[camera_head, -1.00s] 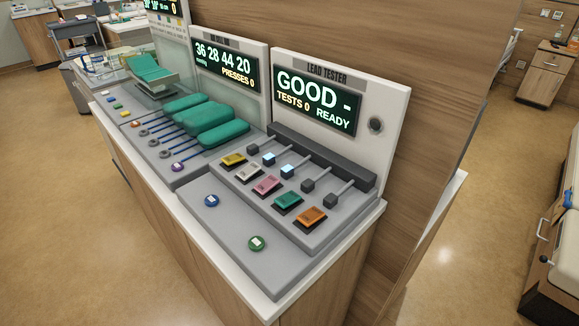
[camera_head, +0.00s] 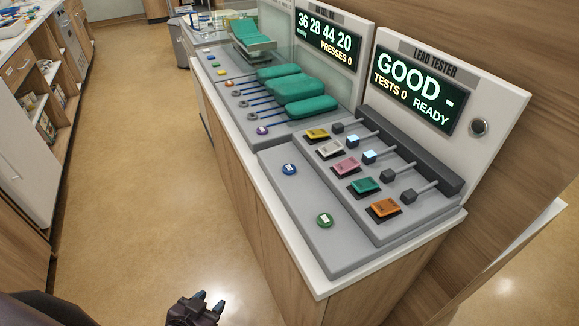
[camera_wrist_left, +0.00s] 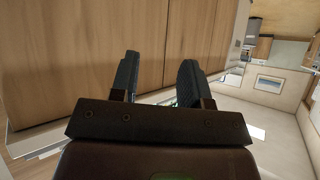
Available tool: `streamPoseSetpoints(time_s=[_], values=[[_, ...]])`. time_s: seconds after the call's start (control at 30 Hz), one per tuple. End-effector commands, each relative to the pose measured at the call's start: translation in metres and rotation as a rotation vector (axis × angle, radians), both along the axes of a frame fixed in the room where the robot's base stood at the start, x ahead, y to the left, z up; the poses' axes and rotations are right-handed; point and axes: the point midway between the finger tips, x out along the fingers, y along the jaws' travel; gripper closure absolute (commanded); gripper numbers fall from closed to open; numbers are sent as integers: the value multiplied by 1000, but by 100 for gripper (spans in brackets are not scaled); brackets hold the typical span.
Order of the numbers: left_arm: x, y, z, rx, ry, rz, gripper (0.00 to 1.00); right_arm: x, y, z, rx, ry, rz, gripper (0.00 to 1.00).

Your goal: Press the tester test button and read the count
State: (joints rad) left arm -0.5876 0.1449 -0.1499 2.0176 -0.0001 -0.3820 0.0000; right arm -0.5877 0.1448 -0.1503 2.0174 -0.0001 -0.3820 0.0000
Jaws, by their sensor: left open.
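The lead tester (camera_head: 510,88) stands on the counter in the head view. Its screen (camera_head: 413,88) reads "GOOD -", "TESTS 0" and "READY". A blue button (camera_head: 289,169) and a green button (camera_head: 325,220) sit on the grey panel in front of it; their labels are too small to read. Several coloured clips, including an orange one (camera_head: 384,208), lie in a row beside them. My left gripper (camera_head: 209,299) is open and empty, low over the floor in front of the counter. In the left wrist view its fingers (camera_wrist_left: 158,75) are apart, facing wood panelling. My right gripper is out of view.
A neighbouring unit with green cuffs (camera_head: 305,90) stands left of the tester; its screen (camera_head: 328,40) shows "36 28 44 20" and "PRESSES 0". The wooden counter front (camera_head: 250,190) drops below the panel. Open floor (camera_head: 150,170) lies to the left, with shelving (camera_head: 30,110) beyond.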

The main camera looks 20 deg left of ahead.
Motion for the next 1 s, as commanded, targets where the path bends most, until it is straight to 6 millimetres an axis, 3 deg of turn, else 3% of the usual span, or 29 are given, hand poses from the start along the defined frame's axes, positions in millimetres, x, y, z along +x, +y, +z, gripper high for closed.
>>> streamPoseSetpoints(time_s=[0.07,0.37,1.0], values=[[0,0,0,0,0,0,57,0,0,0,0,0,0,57],[0,0,0,0,0,0,100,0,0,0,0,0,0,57],[0,0,0,0,0,0,100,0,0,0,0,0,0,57]])
